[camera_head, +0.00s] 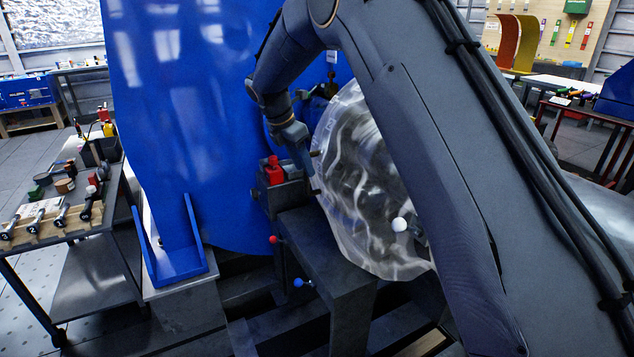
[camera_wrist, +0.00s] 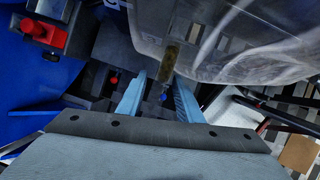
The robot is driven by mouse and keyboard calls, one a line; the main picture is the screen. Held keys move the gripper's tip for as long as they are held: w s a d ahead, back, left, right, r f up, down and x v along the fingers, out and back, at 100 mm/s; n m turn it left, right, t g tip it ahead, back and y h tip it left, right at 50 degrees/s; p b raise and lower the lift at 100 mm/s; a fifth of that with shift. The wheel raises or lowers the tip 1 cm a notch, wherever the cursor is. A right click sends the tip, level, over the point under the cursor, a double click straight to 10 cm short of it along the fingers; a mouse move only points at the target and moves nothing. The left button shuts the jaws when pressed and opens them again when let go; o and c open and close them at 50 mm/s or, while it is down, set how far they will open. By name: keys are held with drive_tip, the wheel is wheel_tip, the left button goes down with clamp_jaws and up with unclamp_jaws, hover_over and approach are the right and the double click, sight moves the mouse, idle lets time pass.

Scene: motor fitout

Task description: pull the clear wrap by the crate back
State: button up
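The clear wrap (camera_head: 352,190) is a wrinkled, see-through sheet over dark machine parts, to the right of the blue disc. My arm hides its right side. In the wrist view, the wrap (camera_wrist: 235,45) fills the upper right, just beyond my fingers. My gripper (camera_head: 312,178) is at the wrap's left edge, pointing down. In the wrist view my gripper (camera_wrist: 158,88) has its two blue fingers apart. A brownish upright tab or peg (camera_wrist: 169,62) stands at the wrap's edge, ahead of the gap between the fingertips; I cannot tell if they touch. I cannot pick out a crate.
A large blue disc (camera_head: 190,120) stands left of my gripper. A red-topped block (camera_head: 274,172) is close by on a dark stand, with a red knob (camera_head: 273,239) and blue knob (camera_head: 298,282) below. A tool bench (camera_head: 65,240) is at left. A white ball (camera_head: 399,224) shows before the wrap.

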drive_tip(key=shift+p+x, duration=0.8)
drive_tip(key=shift+x, duration=2.7)
clamp_jaws()
